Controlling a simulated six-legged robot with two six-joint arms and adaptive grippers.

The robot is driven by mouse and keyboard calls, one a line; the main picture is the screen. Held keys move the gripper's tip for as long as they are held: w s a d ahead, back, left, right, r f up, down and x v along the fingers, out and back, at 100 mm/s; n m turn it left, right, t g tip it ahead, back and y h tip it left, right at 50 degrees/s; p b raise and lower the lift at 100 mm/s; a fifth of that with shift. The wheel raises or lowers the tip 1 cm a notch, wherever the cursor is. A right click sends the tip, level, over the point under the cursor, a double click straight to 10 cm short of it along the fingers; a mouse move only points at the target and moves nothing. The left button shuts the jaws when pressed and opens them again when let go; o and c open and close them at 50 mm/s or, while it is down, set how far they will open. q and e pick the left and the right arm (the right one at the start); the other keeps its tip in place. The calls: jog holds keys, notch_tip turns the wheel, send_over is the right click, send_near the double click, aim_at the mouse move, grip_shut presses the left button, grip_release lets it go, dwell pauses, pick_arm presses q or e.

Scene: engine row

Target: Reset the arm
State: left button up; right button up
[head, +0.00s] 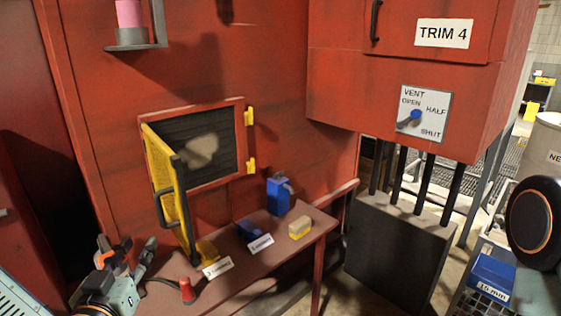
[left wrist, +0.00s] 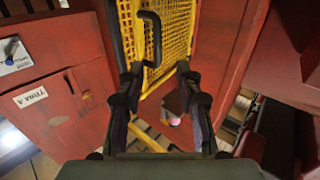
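My left gripper (head: 128,246) is at the lower left of the head view, in front of the red panel and left of the small table. In the left wrist view its two dark fingers (left wrist: 161,76) stand apart with nothing held between them. A yellow mesh door (head: 168,190) with a black handle hangs swung open from the panel's opening. In the left wrist view the yellow mesh door (left wrist: 180,35) and its black handle (left wrist: 151,38) appear beyond the fingertips; I cannot tell the exact gap. My right gripper is not in view.
A TRIM 4 box (head: 335,95) with a blue vent knob (head: 415,115) hangs at right. A blue bin (head: 492,276) stands lower right.

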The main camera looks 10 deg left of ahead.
pick_arm(q)
jog(key=s+d+f+g+h+b, duration=0.2)
jog(key=d+f+g, duration=0.1)
jog(key=f, duration=0.5)
jog(key=s+d+f+n+g+h+b, duration=0.1)
jog(key=s+d+f+g+b, duration=0.15)
jog(key=f, duration=0.45)
jog(key=s+d+f+g+h+b, duration=0.1)
jog(key=s+d+f+g+h, duration=0.2)
jog(key=f, duration=0.5)
jog(key=s+d+f+m+g+y+b, duration=0.1)
jog(key=s+f+g+b, duration=0.3)
jog(key=f, duration=0.8)
jog(key=s+d+f+m+g+y+b, duration=0.1)
jog(key=s+d+f+m+g+b, duration=0.1)
jog(key=s+f+g+b, duration=0.3)
jog(key=s+f+b, duration=0.3)
jog(key=s+f, duration=0.3)
jog(key=s, duration=0.2)
jog(key=shift+s+f, duration=0.3)
jog(key=shift+f, duration=0.05)
